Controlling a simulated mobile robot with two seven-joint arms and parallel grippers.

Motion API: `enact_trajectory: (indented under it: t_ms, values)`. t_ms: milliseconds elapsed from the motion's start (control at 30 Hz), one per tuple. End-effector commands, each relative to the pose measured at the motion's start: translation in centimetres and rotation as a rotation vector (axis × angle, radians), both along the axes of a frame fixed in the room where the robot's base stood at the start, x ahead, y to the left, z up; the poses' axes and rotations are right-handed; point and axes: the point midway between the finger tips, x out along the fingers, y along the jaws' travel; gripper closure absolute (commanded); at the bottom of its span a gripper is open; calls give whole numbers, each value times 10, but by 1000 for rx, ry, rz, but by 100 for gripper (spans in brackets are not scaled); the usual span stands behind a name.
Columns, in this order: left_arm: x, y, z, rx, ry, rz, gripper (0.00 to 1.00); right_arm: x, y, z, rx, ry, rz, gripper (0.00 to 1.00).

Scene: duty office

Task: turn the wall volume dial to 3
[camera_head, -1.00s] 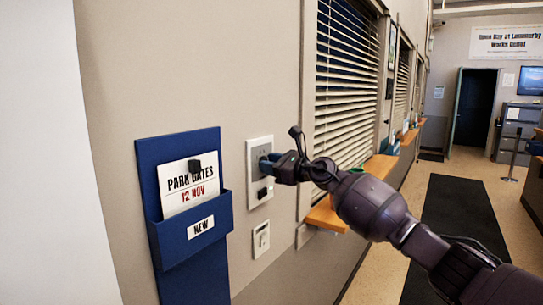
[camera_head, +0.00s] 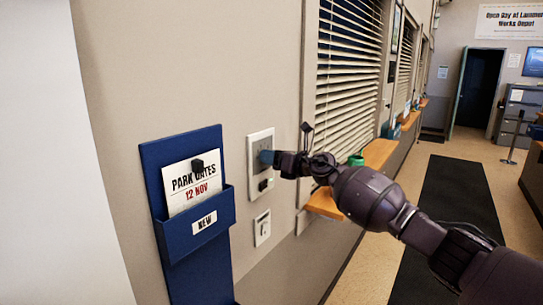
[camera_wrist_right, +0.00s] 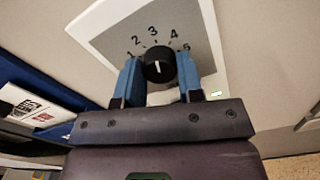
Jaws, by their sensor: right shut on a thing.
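The volume dial (camera_wrist_right: 159,64) is a round black knob with a white mark, on a grey plate (camera_wrist_right: 202,52) printed with the numbers 1 to 5 in an arc. The mark looks roughly upright in the right wrist view, on the 3 side, but its exact reading is hard to tell. The wall plate also shows in the head view (camera_head: 255,144), where the gripper hides the dial. My right gripper (camera_wrist_right: 157,76) is shut on the dial, with a blue finger on each side; it also shows in the head view (camera_head: 266,157). My left gripper is out of view.
A blue wall pocket (camera_head: 180,252) with a "Park Gates 12 Nov" card hangs left of the plate. A small white wall fitting (camera_head: 262,228) is below. A wooden ledge (camera_head: 325,203) and window blinds (camera_head: 345,90) are to the right. A dark floor mat (camera_head: 455,205) lies beyond.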

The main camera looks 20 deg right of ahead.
Motion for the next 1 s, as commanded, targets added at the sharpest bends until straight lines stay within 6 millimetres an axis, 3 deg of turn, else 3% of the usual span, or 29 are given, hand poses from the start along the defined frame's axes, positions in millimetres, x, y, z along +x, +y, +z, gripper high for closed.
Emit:
enact_trajectory:
  t_ms: [433, 467, 600, 1000]
  values:
    - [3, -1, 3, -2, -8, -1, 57, 0, 0, -2, 6, 8, 1, 89]
    - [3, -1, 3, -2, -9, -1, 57, 0, 0, -2, 6, 8, 1, 62]
    - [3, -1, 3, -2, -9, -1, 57, 0, 0, -1, 7, 8, 1, 41]
    - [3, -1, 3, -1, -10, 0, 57, -4, -4, 0, 5, 5, -1, 40]
